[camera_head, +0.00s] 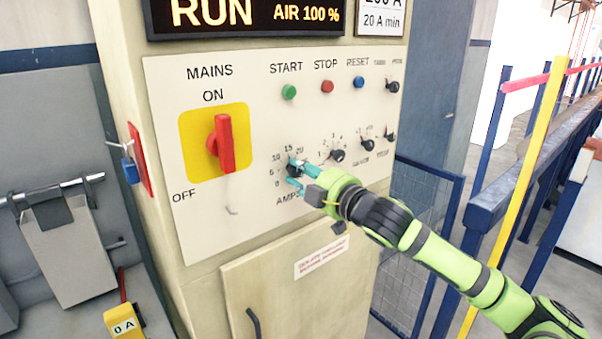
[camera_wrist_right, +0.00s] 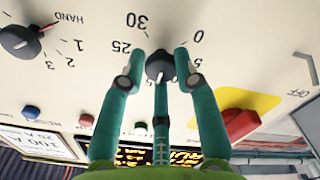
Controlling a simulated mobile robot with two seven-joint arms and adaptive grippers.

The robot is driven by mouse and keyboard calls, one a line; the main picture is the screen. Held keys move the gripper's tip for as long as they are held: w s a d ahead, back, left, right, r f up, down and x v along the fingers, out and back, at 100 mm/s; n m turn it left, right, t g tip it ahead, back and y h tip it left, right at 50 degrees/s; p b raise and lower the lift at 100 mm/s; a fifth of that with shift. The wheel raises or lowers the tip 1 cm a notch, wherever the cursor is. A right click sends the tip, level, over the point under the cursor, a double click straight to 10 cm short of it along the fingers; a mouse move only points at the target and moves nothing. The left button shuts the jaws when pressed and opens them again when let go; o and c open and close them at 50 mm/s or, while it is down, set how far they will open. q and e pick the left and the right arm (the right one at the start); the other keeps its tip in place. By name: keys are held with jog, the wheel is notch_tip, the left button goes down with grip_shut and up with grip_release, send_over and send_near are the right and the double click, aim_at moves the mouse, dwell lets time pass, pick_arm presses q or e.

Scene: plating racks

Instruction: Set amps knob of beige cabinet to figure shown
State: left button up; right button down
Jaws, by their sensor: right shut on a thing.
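The beige cabinet (camera_head: 225,245) faces me with its control panel (camera_head: 263,100). The black amps knob (camera_head: 292,169) sits low on the panel, inside a scale with 5, 10, 15 and 20 readable. My right gripper (camera_head: 301,176) has its teal fingers closed around it. The wrist view shows the knob (camera_wrist_right: 159,65) upside down between the fingertips, with 0, 5, 25 and 30 visible. Its white mark points down in that view; the figure there is hidden behind a finger. A plate (camera_head: 382,17) at top right reads 20 A min, its upper line cut off. My left gripper is out of view.
A red mains handle (camera_head: 223,142) on a yellow plate (camera_head: 188,142) is left of the knob. The display (camera_head: 250,15) reads RUN, AIR 100 %.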

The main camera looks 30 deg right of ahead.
jog(key=shift+f, duration=0.15)
jog(key=c, duration=0.9)
grip_release()
jog(key=shift+d, duration=0.15)
jog(key=shift+c, duration=0.2)
jog(key=s, duration=1.2)
jog(key=shift+d, duration=0.45)
